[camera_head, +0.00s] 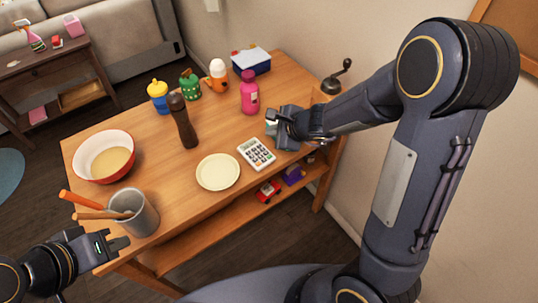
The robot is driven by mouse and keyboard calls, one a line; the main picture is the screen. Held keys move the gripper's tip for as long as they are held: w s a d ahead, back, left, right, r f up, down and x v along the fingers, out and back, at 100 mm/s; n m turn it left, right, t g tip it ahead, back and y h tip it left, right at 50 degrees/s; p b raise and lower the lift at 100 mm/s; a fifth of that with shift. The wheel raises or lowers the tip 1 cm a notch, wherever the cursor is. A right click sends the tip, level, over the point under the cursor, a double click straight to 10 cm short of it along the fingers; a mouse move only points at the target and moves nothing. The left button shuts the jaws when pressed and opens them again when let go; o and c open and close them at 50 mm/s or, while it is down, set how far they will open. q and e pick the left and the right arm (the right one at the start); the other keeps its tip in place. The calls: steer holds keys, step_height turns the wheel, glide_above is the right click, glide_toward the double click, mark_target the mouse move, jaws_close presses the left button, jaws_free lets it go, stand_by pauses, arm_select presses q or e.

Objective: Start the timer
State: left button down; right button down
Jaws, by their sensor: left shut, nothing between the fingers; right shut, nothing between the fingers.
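A small teal object (271,129) sits at the right part of the wooden table, partly hidden by my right gripper (279,127); I cannot tell for certain whether it is the timer. My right gripper is shut and empty, right beside or over this object; contact cannot be made out. A white keypad device (256,153) with a small display, much like a calculator, lies just in front and to the left of that gripper. My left gripper (120,242) is shut and empty, at the table's near left corner, below the grey utensil cup.
A lower shelf holds a red toy car (268,191).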

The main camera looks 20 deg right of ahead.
steer(key=b, duration=0.8)
glide_above(273, 159)
step_height(273, 159, down, 8)
steer(key=shift+f, duration=0.35)
stand_by(1.3)
steer(key=shift+f+b, duration=0.4)
steer(key=shift+b, duration=0.2)
steer(key=shift+f+b, duration=0.3)
steer(key=shift+b, duration=0.1)
stand_by(0.4)
steer(key=shift+r+p, duration=0.55)
steer(key=shift+r, duration=0.2)
